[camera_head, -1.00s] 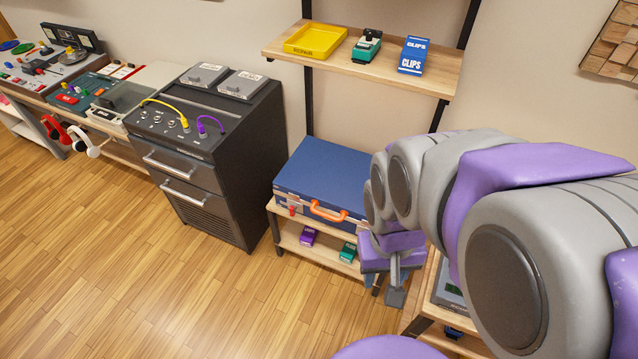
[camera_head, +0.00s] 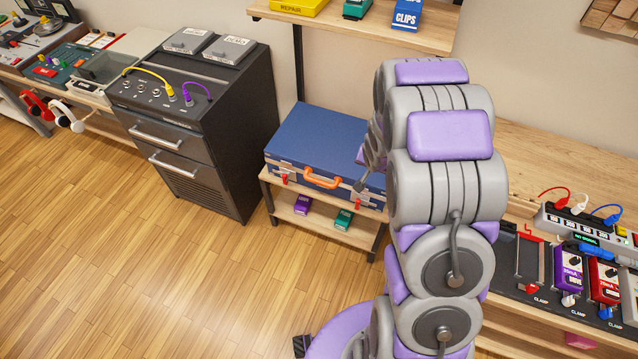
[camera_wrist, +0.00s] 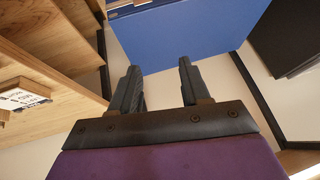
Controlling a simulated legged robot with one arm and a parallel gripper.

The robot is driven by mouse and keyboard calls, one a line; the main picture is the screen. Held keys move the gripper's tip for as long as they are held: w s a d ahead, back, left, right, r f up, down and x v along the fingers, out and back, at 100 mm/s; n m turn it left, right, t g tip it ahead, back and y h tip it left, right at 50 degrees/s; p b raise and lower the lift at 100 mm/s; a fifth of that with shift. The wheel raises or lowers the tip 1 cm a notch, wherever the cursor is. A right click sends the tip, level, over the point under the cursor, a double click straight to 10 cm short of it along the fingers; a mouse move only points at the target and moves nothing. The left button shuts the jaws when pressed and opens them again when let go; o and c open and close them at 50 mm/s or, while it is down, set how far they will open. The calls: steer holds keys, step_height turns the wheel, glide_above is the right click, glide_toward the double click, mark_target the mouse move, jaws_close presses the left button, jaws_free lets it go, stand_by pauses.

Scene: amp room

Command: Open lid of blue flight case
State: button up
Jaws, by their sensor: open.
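The blue flight case (camera_head: 318,142) lies flat on a small wooden shelf unit, its lid down. Its front has an orange handle (camera_head: 322,179) and silver latches with red tabs, one near the left (camera_head: 285,177) and one near the right (camera_head: 358,201). My gripper (camera_wrist: 160,80) is open and empty in the wrist view, its two dark fingers apart, with the blue case (camera_wrist: 190,35) beyond the fingertips. In the head view my arm covers the case's right end.
A dark amp cabinet (camera_head: 200,120) stands close left of the case. A shelf (camera_head: 360,28) with a yellow tray (camera_head: 299,5) and a blue clips box (camera_head: 407,14) hangs above. Purple (camera_head: 303,204) and green (camera_head: 344,218) pedals sit on the lower shelf. Open wood floor lies in front.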

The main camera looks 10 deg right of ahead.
steer(key=w+f+m+t+y, duration=0.15)
steer(key=w+f, duration=0.25)
steer(key=f, duration=0.5)
steer(key=m+t+y+b, duration=0.3)
steer(key=m+t, duration=0.6)
glide_toward(319, 182)
steer(key=shift+g, duration=0.25)
steer(key=b+x, duration=0.1)
steer(key=x, duration=0.2)
steer(key=b+x, duration=0.1)
steer(key=x, duration=0.3)
steer(key=b+x, duration=0.2)
steer(key=x, duration=0.2)
steer(key=shift+d+f, duration=0.2)
steer(key=shift+f, duration=0.05)
steer(key=shift+s, duration=0.1)
jaws_close()
